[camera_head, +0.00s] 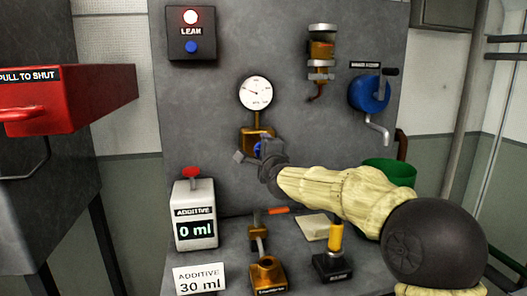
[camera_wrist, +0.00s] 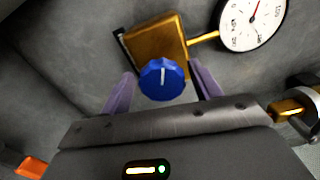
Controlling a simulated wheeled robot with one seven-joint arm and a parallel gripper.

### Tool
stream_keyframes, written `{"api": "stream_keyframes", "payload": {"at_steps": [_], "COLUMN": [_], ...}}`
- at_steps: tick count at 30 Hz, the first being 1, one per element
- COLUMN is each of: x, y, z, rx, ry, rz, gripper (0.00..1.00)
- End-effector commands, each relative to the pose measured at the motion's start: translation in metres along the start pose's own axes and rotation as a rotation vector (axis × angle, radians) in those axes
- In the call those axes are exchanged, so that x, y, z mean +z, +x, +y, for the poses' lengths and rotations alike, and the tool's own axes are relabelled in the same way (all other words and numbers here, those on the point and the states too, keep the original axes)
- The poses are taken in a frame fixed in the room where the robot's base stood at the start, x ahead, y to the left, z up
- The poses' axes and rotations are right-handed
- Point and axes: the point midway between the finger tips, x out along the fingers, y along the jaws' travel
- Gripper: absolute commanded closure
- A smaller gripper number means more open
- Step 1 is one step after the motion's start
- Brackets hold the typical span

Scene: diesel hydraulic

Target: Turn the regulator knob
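The blue regulator knob (camera_wrist: 164,79) has a white mark and sits on the front of a brass regulator body (camera_wrist: 158,42). In the wrist view it lies between my two gripper fingers (camera_wrist: 163,92), which are apart with a gap visible on each side. In the head view my gripper (camera_head: 262,158) is in front of the brass body (camera_head: 250,138) and hides most of the knob (camera_head: 259,150). The round white pressure gauge (camera_head: 255,93) is above the regulator, and its dial also shows in the wrist view (camera_wrist: 252,22).
An additive dispenser reading 0 ml (camera_head: 195,218) stands at left, above a card reading 30 ml (camera_head: 200,280). A blue hand-cranked pump (camera_head: 369,94) and a glass-bowled filter (camera_head: 321,50) are on the panel at right. Brass and yellow-handled fittings (camera_head: 335,240) stand below my arm.

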Motion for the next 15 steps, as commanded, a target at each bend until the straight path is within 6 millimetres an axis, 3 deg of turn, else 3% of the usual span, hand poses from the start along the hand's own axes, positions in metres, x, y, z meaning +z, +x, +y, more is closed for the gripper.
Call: {"api": "stream_keyframes", "payload": {"at_steps": [10,15], "x": [0.000,-0.001], "y": [-0.002,-0.016], "z": [-0.002,-0.002], "rx": [-0.004,-0.005], "ry": [-0.001,-0.001], "rz": [0.001,0.002], "gripper": [0.36,0.36]}}
